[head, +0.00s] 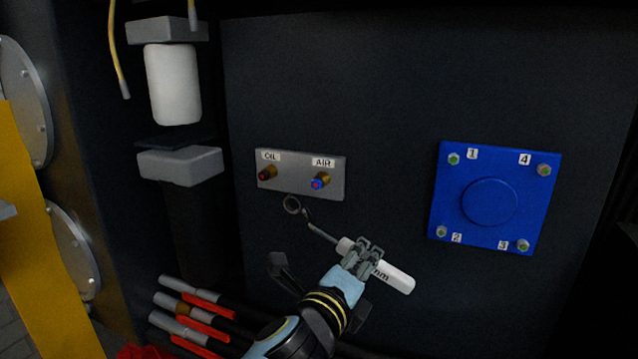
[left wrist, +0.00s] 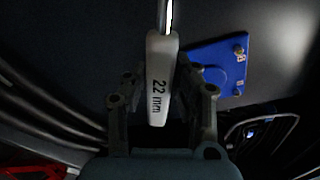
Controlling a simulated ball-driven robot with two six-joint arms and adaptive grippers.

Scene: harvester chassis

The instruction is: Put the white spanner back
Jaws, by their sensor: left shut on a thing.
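The white spanner (head: 397,279) has a white handle, a thin metal shank and a ring end. My left gripper (head: 362,257) is shut on its handle in the head view. The shank points up and left, and the ring end lies just below the grey plate marked OIL and AIR (head: 334,187); I cannot tell whether they touch. In the left wrist view the handle (left wrist: 159,70) reads "22 mm" and stands between the fingers of my left gripper (left wrist: 160,88). The spanner's ring end is out of that view. My right gripper is not in view.
A blue square plate (head: 465,226) with bolts numbered 1 to 4 is on the dark wall at right. A white cylinder (head: 173,85) is at upper left. Several hoses with red parts (head: 196,318) lie at lower left. A yellow panel (head: 40,250) stands at far left.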

